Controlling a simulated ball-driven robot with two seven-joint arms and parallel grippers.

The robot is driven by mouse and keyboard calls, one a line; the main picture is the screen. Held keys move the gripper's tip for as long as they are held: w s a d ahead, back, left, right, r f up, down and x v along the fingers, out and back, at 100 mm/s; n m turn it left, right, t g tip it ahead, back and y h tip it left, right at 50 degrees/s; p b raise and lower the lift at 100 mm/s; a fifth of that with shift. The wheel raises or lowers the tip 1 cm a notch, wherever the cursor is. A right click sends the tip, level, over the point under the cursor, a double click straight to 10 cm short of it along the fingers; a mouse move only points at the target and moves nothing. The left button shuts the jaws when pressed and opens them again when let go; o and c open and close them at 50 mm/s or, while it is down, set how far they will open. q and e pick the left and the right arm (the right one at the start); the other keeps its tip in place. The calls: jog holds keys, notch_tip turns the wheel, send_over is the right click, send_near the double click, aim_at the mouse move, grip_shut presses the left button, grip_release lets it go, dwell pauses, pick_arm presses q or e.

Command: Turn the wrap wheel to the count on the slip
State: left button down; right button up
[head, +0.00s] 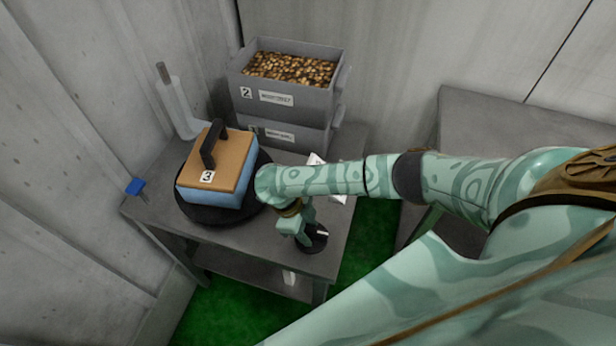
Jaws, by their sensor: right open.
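The wrap wheel looks to be the black round turntable (192,212) on a grey table. On it sits a blue box (208,197) with a tan lid (225,160), a dark handle and a tag reading 3. My right gripper (314,240) points down over the table's right front part, to the right of the wheel and apart from it. It is open, with nothing seen held. A white paper (338,195), perhaps the slip, lies behind my right arm; its writing is unreadable and it is partly hidden. My left gripper is out of view.
Two stacked grey crates (292,108) stand at the back; the top one holds brown lumps. Another grey table (500,130) is at right.

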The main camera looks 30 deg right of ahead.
jog(key=p+v, duration=0.5)
jog(key=v, duration=1.1)
